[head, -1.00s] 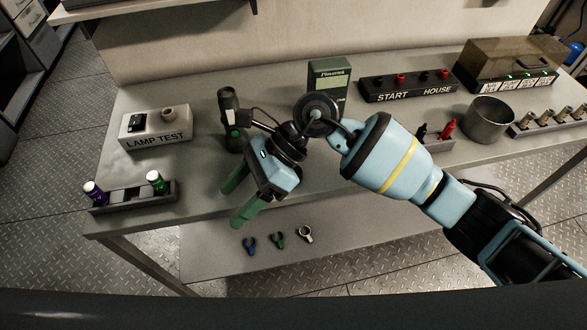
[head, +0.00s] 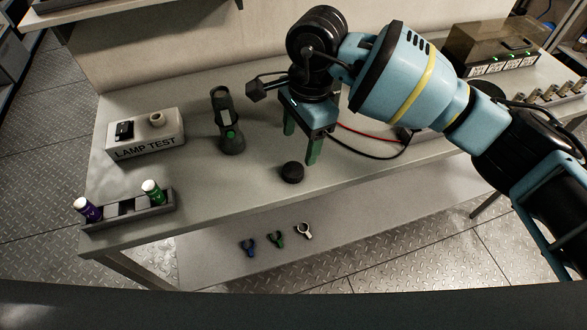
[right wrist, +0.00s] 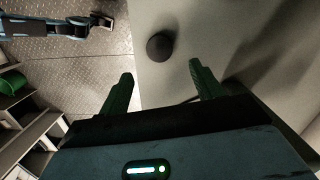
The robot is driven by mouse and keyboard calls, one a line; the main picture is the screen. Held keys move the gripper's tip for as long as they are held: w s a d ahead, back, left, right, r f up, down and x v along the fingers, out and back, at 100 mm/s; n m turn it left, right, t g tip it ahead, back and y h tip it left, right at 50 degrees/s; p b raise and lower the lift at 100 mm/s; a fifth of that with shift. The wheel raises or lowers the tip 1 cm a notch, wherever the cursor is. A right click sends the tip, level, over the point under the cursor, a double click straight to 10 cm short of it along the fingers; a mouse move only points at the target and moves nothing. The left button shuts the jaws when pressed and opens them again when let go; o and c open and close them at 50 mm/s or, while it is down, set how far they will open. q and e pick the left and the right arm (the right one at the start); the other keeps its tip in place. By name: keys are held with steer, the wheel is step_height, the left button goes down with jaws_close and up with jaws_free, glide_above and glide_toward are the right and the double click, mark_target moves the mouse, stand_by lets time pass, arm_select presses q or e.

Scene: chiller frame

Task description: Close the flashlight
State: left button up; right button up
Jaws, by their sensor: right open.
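The flashlight (head: 226,120) is dark with a green button. It stands or leans on the bench, left of my right gripper in the head view; its cap is not on the visible end that I can make out. A round black cap (head: 292,172) lies alone near the bench's front edge. My right gripper (head: 300,148) is open and empty, pointing down just behind the cap and apart from it. In the right wrist view the cap (right wrist: 159,46) shows beyond and between the open fingertips (right wrist: 161,68). My left gripper is absent from the head view; a blue arm part shows in the wrist view's top left.
A lamp test box (head: 146,137) stands at the left, behind a holder (head: 127,213) with purple and green cells. Red and black leads (head: 375,150) lie right of my gripper. Several small clips lie on the lower shelf. The bench between flashlight and cap is clear.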

mark_target(293, 169)
steer(key=shift+s+a+f, duration=0.1)
steer(key=shift+a+f, duration=0.1)
steer(key=shift+f, duration=1.1)
steer(key=shift+s+a+f+p, duration=0.15)
steer(key=shift+a+f+p, duration=0.05)
steer(key=shift+f, duration=1.1)
steer(key=shift+s+a+f+p, duration=0.1)
steer(key=shift+a+f+p, duration=0.1)
steer(key=shift+f, duration=1.05)
steer(key=c, duration=1)
